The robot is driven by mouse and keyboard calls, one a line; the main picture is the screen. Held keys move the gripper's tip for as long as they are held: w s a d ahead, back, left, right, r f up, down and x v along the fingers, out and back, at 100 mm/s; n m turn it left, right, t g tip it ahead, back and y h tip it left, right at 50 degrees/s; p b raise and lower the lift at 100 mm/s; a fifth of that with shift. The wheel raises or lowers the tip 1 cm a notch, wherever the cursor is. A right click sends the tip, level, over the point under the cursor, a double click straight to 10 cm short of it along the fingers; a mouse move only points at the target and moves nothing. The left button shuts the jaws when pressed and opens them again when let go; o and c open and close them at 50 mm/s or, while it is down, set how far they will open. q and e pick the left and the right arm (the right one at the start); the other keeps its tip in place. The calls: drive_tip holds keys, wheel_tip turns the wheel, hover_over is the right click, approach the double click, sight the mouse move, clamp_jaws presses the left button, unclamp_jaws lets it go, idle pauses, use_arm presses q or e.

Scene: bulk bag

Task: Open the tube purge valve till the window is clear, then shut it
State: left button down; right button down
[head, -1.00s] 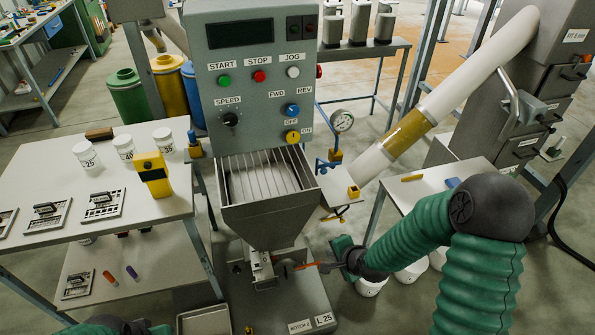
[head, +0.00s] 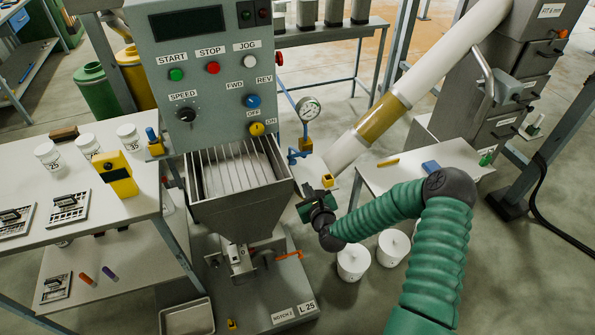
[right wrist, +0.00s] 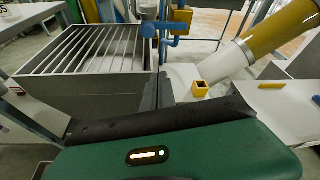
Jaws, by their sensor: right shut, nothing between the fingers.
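The tube (head: 440,60) slopes down to the hopper's right side. Its clear window (head: 382,118) looks amber and filled, and it also shows in the right wrist view (right wrist: 283,27). A blue valve handle (head: 298,155) sits below the gauge, beside a yellow block; it also shows in the right wrist view (right wrist: 163,29). A yellow cap (head: 327,180) stands at the tube's lower end. My right gripper (head: 312,195) is shut and empty, just below and left of that cap, apart from the blue handle. I cannot tell which part is the purge valve. My left gripper is out of view.
The grated hopper (head: 238,180) is left of my right gripper. An orange lever (head: 288,255) sticks out below it. White buckets (head: 353,260) stand on the floor at right. A side table (head: 430,165) holds a blue item. The control panel (head: 210,70) rises behind.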

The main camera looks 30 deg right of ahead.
drive_tip(key=w+d+r+p, duration=0.1)
drive_tip(key=w, duration=0.6)
drive_tip(key=shift+w, duration=0.2)
drive_tip(key=shift+r, duration=0.15)
